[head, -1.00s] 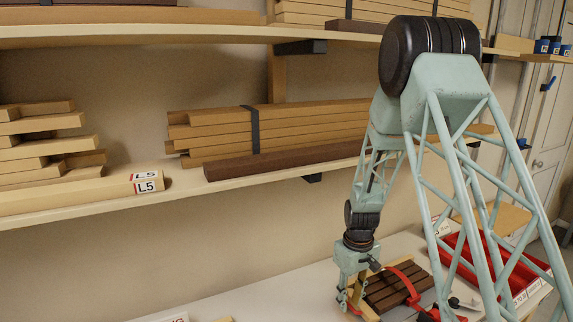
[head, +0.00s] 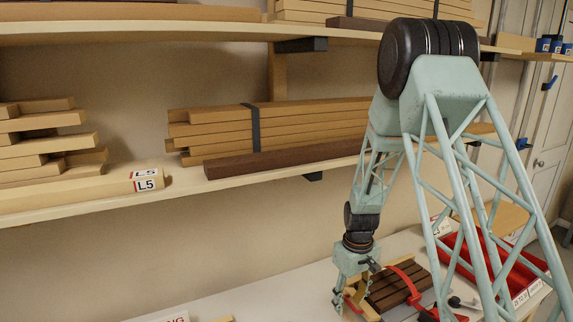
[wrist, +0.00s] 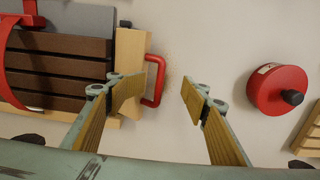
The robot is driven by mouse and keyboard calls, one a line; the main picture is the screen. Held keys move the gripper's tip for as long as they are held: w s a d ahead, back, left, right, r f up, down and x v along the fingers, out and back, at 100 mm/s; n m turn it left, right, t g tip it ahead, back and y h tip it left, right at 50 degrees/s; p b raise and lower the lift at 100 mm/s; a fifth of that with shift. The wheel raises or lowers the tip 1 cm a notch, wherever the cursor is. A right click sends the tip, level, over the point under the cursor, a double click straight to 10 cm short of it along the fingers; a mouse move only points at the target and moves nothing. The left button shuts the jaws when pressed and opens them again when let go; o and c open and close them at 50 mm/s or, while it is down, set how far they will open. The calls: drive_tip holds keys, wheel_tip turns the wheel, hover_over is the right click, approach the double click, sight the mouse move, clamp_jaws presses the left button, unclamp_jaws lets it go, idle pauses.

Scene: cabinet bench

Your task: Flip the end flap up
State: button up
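The end flap (wrist: 130,62) is a pale wood board at the right end of a dark slatted wooden piece (wrist: 62,68) in the wrist view. A red handle (wrist: 160,82) sticks out from its right side. The slatted piece also shows in the head view (head: 390,288), partly behind my arm. My gripper (wrist: 167,86) is open, with wood-faced fingers.
A red round thing with a black knob (wrist: 278,90) lies on the bench to the right in the wrist view. A red clamp (wrist: 12,60) spans the slatted piece's left part. A red tray (head: 500,262) stands at the right in the head view. Loaded shelves (head: 100,205) are behind.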

drive_tip(key=shift+d+r, duration=0.1)
drive_tip(key=shift+d, duration=0.05)
drive_tip(key=shift+c, duration=0.9)
drive_tip(key=shift+w+d+r, duration=0.15)
drive_tip(key=shift+d+r, duration=0.15)
drive_tip(key=shift+r, duration=0.1)
drive_tip(key=c, duration=0.7)
drive_tip(key=o, duration=0.4)
drive_tip(key=shift+r, duration=0.1)
drive_tip(key=shift+w+r+p, duration=0.1)
drive_tip(key=shift+r+p, duration=1.75)
drive_tip(key=shift+r, duration=2.6)
